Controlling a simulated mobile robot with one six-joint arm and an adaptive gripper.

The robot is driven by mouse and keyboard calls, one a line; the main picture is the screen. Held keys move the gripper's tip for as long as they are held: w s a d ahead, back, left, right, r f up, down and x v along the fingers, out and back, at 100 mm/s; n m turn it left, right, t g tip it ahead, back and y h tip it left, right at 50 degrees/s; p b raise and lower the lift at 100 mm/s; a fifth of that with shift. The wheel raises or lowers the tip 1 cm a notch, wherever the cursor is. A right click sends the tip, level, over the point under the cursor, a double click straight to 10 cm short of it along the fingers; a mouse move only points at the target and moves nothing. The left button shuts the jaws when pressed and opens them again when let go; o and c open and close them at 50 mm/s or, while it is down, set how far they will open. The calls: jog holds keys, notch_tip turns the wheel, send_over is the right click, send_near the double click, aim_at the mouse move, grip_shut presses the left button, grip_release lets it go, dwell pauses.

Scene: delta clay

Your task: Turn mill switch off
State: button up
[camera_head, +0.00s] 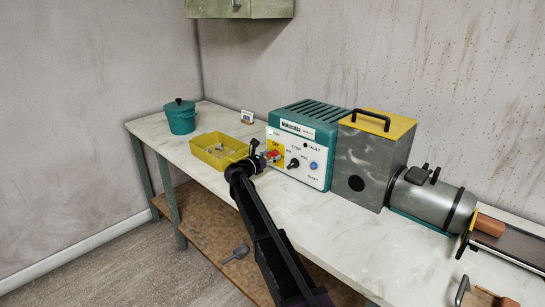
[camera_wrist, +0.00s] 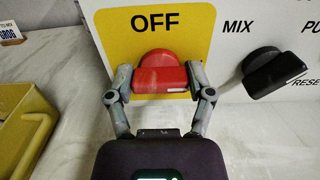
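The red mill switch (camera_wrist: 163,72) sits on a yellow plate (camera_wrist: 198,15) marked OFF on the machine's front panel. Its grip bar lies roughly level in the wrist view. In the head view the red switch (camera_head: 271,155) shows just past my gripper (camera_head: 258,160). In the wrist view my gripper (camera_wrist: 160,80) is open, with one finger on each side of the switch. A thin gap shows at the left finger; the right finger is very close, and I cannot tell if it touches. The machine (camera_head: 310,118) is a teal and white box.
A black MIX knob (camera_wrist: 275,70) is right of the switch. A blue button (camera_head: 313,166) is on the same panel. A yellow tray (camera_head: 207,158) and a teal pot (camera_head: 181,122) stand to the left. A grey box (camera_head: 372,160) adjoins the machine on the right.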

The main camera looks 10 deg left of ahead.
jog(key=shift+d+n, duration=0.1)
jog(key=shift+n, duration=0.3)
jog(key=n, duration=0.8)
jog(key=shift+w+n, duration=0.1)
jog(key=shift+n, duration=0.2)
jog(key=n, duration=0.4)
jog(key=shift+f+n, duration=0.1)
jog(key=shift+n, duration=2.2)
jog(key=o, duration=1.1)
jog(key=shift+a, duration=0.2)
